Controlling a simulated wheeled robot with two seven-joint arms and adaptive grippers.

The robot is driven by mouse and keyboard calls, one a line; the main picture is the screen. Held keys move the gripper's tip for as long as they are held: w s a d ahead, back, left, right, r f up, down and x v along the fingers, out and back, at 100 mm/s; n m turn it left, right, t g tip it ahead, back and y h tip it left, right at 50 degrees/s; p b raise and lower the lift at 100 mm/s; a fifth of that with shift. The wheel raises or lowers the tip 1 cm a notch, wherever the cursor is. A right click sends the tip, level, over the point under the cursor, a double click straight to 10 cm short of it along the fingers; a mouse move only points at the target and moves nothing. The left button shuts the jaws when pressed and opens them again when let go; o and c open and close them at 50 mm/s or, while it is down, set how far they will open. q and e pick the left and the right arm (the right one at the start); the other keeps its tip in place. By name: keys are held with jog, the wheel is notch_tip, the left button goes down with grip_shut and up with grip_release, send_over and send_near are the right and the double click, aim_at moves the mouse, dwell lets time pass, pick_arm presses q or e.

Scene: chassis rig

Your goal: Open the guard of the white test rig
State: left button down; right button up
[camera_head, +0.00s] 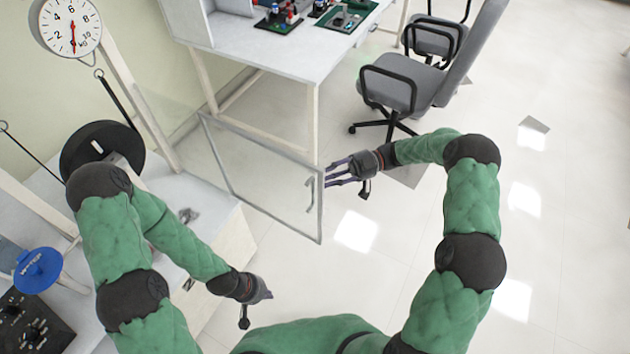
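The white test rig (140,95) stands at the left, a pale frame with a round dial scale on top. Its guard (265,170), a clear panel in a grey frame, stands swung out from the rig over the floor. The guard's upright handle (310,195) is near its free edge. My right gripper (336,173) is beside that edge, fingers spread and pointing left towards the handle. I cannot tell whether they touch the guard. My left gripper (266,292) is low, in front of the rig's base and apart from the guard. Its finger opening is hard to see.
A white table (280,60) with small devices stands behind the guard. Grey office chairs (405,85) are to its right. A black disc (100,150) and a blue disc (38,270) are at the left. Open floor lies to the right.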

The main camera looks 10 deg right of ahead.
jog(key=v, duration=0.7)
dwell(0.4)
